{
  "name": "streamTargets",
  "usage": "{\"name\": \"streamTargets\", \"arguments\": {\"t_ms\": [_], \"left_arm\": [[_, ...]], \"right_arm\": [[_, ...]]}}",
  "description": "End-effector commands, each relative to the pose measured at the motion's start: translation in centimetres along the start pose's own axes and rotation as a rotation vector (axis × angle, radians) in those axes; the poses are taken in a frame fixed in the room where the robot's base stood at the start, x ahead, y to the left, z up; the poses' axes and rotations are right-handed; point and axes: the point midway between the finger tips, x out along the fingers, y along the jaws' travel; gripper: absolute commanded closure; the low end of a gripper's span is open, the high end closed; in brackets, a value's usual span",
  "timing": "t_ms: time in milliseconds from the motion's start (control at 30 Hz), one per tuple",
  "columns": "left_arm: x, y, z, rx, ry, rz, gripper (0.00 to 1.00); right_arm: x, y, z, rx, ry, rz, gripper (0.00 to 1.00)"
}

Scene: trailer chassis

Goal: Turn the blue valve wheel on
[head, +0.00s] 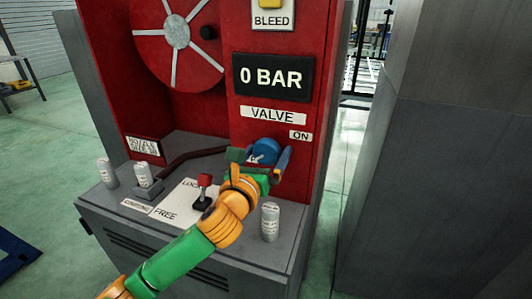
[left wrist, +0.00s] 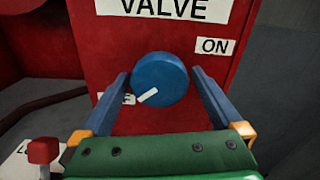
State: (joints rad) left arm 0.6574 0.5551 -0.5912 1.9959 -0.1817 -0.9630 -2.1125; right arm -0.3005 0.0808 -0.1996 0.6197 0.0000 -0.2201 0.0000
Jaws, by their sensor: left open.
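The blue valve wheel (head: 264,149) is on the red panel, below the VALVE label (head: 273,115) and left of the ON label (head: 300,136). In the left wrist view the wheel (left wrist: 161,76) is a round blue disc with a white mark on its lower-left edge, pointing down and left. My left gripper (head: 261,158) is open at the wheel. In the left wrist view its blue fingers stand on either side of the wheel, and I cannot tell if they touch it. A label left of the wheel is partly hidden by a finger. My right gripper is not in view.
A display (head: 272,76) reads 0 BAR. A red-knobbed lever (head: 204,187) stands on the grey console left of my gripper. Grey cans (head: 270,222) stand on the console, one close to my arm. A grey cabinet (head: 440,190) is at the right.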

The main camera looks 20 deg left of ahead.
Motion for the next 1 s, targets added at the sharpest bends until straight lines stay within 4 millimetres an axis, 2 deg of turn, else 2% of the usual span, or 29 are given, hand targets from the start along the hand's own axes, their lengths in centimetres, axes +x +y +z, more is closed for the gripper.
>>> {"name": "streamTargets", "arguments": {"t_ms": [33, 300, 333, 667, 1000], "left_arm": [[0.0, 0.0, 0.0, 0.000, 0.000, 0.000, 0.00], [0.0, 0.0, 0.0, -0.001, 0.001, 0.000, 0.73], [0.0, 0.0, 0.0, -0.001, 0.001, 0.000, 0.77], [0.0, 0.0, 0.1, -0.065, 0.002, 0.001, 0.77], [0.0, -0.1, 0.3, -0.335, 0.001, 0.002, 0.77]], "right_arm": [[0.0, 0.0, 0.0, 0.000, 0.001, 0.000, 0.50], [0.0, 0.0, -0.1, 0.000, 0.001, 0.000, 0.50], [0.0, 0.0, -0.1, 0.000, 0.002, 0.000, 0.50], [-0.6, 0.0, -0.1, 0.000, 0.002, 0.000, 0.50], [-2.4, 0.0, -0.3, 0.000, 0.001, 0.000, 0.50]]}}
